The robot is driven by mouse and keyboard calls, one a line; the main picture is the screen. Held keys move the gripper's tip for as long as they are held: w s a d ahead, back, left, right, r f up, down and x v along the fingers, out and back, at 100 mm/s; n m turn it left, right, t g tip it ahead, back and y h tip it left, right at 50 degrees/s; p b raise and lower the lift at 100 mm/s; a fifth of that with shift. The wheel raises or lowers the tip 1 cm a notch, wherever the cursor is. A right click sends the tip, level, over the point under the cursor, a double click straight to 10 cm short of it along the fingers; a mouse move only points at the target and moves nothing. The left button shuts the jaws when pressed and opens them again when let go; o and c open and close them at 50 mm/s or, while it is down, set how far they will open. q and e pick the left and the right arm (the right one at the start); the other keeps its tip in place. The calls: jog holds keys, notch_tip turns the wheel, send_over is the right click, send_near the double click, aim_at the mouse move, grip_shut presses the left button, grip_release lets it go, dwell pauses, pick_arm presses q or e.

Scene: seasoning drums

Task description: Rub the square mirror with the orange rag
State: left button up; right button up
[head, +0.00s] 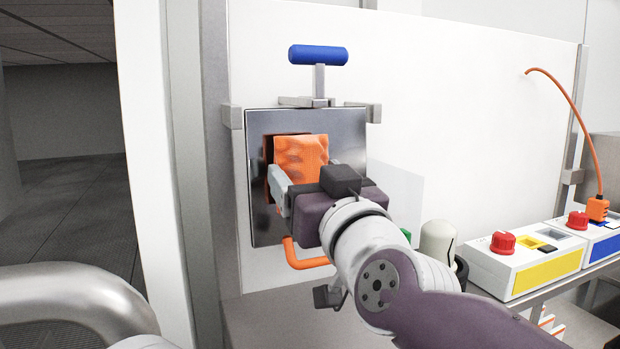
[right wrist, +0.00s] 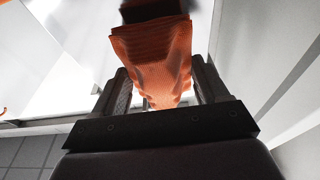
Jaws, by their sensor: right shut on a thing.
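The square mirror (head: 344,131) is a dark, shiny panel held upright on the white wall by grey clips. The orange rag (head: 301,153) is in front of its left-middle part, with a dark orange reflection beside it. My right gripper (head: 303,185) is shut on the rag, one finger on each side. In the right wrist view the bunched rag (right wrist: 155,60) sits between the two fingers (right wrist: 158,90). I cannot tell for sure whether the rag touches the mirror. My left gripper does not show.
A blue-handled tool (head: 318,55) stands above the mirror. An orange hooked rod (head: 303,262) shows below it. At right, a shelf carries a yellow-fronted box (head: 540,278) and a blue-fronted box (head: 606,246) with red knobs, with an orange cable (head: 575,108). A whitish rounded object (head: 437,241) stands near my right arm.

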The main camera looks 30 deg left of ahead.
jog(key=shift+x, duration=0.95)
jog(key=shift+w+d+p, duration=0.15)
jog(key=shift+w+p, duration=0.15)
jog(key=shift+p, duration=0.4)
jog(key=shift+s+f+p, duration=0.15)
jog(key=shift+s+p, duration=0.1)
jog(key=shift+p, duration=0.1)
jog(key=shift+f, duration=0.15)
dwell(0.5)
